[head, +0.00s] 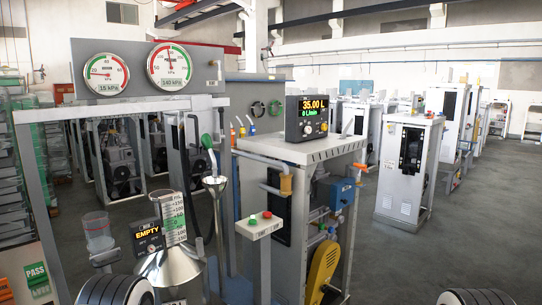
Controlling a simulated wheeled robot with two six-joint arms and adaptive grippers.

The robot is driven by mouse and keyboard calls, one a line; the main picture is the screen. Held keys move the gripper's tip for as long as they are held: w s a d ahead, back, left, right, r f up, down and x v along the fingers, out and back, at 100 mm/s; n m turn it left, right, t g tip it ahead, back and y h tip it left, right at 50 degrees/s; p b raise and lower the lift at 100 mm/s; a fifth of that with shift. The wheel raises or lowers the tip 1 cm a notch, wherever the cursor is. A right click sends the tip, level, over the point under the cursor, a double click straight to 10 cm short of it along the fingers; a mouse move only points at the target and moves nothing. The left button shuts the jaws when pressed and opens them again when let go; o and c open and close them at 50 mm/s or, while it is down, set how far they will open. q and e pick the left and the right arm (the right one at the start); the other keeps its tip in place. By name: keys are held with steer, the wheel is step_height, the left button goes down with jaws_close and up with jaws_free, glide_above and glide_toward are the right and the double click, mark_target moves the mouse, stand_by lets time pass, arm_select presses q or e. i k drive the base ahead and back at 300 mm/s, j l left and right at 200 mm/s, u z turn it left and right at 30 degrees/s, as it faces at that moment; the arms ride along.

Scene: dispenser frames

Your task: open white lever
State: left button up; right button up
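A grey dispenser cabinet (300,150) stands in the middle of the head view, with a black display box (307,118) on top reading 35.00 L and 0 L/min. A small pale lever-like piece (349,126) sticks up at the right end of its top. Several small handles with coloured tips (241,127) stand behind its left side. A green-handled nozzle (208,143) hangs on a post to the left. I cannot tell for certain which piece is the white lever, nor its position. Neither of my grippers shows; only dark rounded parts of mine appear at the bottom edge.
A metal can (172,272) with a graduated cylinder (174,219) and an EMPTY sign (149,233) stands front left. A pedestal (260,226) with red and green buttons stands before the cabinet. Two gauges (169,67) hang above left. The floor (440,245) at right is clear.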

mark_target(220, 73)
steer(key=i+l+u, duration=0.35)
steer(key=i, duration=0.35)
steer(key=i+l+u, duration=0.4)
steer(key=i+l, duration=0.2)
steer(key=i+l+u, duration=0.35)
steer(key=i+l, duration=0.2)
steer(key=l, duration=0.2)
